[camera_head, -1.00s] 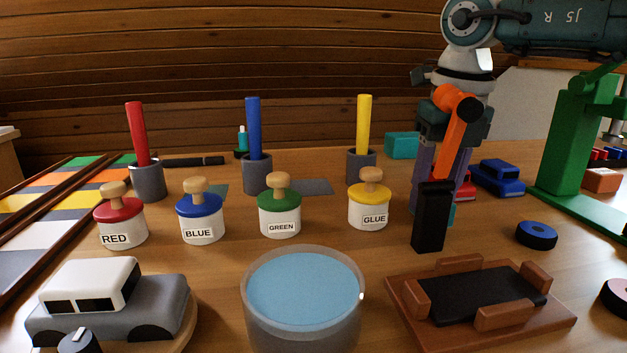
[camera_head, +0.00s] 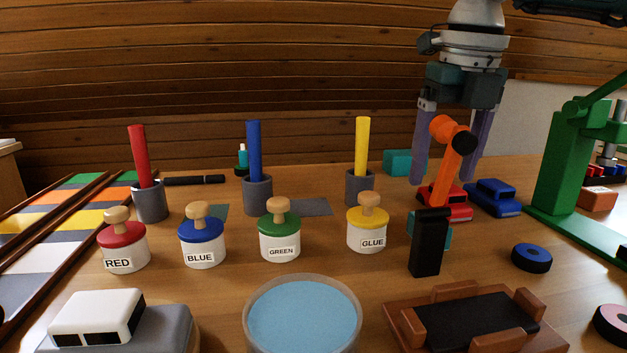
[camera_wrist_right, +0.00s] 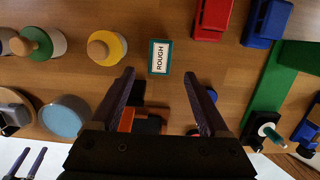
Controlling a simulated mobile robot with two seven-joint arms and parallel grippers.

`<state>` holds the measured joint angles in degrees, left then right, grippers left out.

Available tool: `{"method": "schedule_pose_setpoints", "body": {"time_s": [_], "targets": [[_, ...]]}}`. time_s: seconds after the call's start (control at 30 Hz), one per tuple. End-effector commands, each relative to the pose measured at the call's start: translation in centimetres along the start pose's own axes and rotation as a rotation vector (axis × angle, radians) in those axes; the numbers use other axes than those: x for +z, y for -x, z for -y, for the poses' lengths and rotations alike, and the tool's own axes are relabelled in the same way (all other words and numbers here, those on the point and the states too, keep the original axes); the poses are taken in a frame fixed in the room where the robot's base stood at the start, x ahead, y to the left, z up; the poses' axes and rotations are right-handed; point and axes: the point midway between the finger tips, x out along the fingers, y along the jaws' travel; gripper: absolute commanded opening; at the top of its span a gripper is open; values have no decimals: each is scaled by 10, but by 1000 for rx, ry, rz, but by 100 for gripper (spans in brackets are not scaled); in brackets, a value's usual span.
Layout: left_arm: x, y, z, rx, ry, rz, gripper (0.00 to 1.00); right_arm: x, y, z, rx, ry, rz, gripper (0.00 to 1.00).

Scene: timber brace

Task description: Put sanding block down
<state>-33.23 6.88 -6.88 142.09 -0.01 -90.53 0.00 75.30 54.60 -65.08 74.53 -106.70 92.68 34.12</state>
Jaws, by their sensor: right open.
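The sanding block is a small teal block with a white label reading ROUGH, lying flat on the table in the right wrist view (camera_wrist_right: 159,57). In the head view it is partly hidden behind a black upright block (camera_head: 429,245). My right gripper (camera_head: 445,180) is open and empty above and behind it, with clear space between the fingertips and the table. In the right wrist view its fingers (camera_wrist_right: 160,76) are spread below the block in the picture, apart from it. My left gripper shows only in the lower left of that view (camera_wrist_right: 28,158), with its two fingers apart.
A red car (camera_head: 447,203), a blue car (camera_head: 493,198) and a green press (camera_head: 562,160) stand nearby. Lidded jars (camera_head: 280,232) and a brown cradle (camera_head: 398,318) occupy the front.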

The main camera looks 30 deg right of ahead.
Motion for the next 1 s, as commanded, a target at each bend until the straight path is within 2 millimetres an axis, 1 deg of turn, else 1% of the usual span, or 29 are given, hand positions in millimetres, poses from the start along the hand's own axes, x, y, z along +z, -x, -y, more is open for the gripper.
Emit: {"method": "schedule_pose_setpoints", "body": {"time_s": [0.03,0.1,0.2,0.27,0.3,0.37,0.57,0.73,0.9,1.0], "targets": [[-2,5,0,0,0,0,79,1,14,0,1,1,4,79],[-2,8,0,0,0,0,79,1,26,0,0,0,3,79],[-3,10,0,0,0,0,79,1,38,0,1,0,2,79],[-3,10,0,0,0,0,79,0,42,0,0,0,-1,84],[-4,11,0,0,0,0,79,0,42,0,0,-1,-10,85],[-4,13,0,0,0,0,79,1,38,0,1,-3,-35,85],[-6,18,1,0,0,0,79,-1,13,2,-1,-3,-138,85],[-4,13,0,0,0,0,79,-4,-7,3,-2,0,-158,85],[-2,6,0,0,0,0,79,-9,-34,3,-2,0,-157,85],[-1,4,0,0,0,0,79,-10,-42,2,-1,1,-155,85]]}}
